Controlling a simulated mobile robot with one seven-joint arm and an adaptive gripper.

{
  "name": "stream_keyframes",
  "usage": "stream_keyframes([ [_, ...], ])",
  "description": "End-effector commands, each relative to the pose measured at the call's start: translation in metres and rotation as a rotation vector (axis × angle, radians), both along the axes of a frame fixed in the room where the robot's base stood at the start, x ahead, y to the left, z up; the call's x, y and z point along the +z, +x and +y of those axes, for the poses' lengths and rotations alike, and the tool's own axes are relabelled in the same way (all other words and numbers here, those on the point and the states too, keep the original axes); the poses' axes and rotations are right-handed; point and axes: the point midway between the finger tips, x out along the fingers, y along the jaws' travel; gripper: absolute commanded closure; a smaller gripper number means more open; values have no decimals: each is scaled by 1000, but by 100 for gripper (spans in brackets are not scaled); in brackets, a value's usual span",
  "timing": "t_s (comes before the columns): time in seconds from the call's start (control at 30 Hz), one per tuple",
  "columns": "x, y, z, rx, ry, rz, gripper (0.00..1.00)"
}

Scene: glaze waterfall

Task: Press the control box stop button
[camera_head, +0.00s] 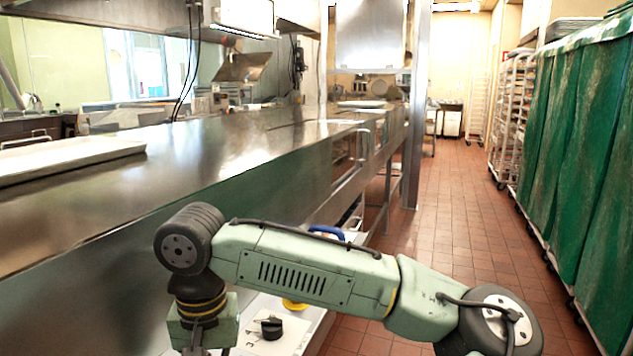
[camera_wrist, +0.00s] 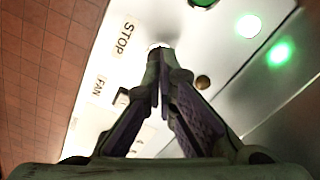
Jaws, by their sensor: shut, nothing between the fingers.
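The control box (camera_wrist: 90,75) shows in the wrist view as a pale panel with a STOP label (camera_wrist: 123,38) and a FAN label (camera_wrist: 99,86). My gripper (camera_wrist: 163,58) is shut and empty, its fingertips over the panel just right of the STOP label. The tips hide most of whatever lies beneath them; a small pale rim shows there, and I cannot tell whether they touch. In the head view the control box (camera_head: 258,342) is low in the picture, with a black knob (camera_head: 270,328) and a yellow ring (camera_head: 293,304); my arm covers part of it.
In the wrist view, green lights (camera_wrist: 249,26) glow on the panel, and a dark round knob (camera_wrist: 203,82) is right of my fingers. A long steel counter (camera_head: 200,165) runs along the left. Green-covered racks (camera_head: 590,150) line the right. The tiled aisle (camera_head: 440,220) between them is clear.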

Motion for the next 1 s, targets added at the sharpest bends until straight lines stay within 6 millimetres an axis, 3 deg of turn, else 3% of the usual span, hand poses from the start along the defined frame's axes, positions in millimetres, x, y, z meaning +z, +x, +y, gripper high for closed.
stream_keyframes([
  [0.53,-24,0,0,1,0,1,100],
  [0.77,-20,0,0,1,0,0,100],
  [1.0,2,0,0,1,1,0,100],
])
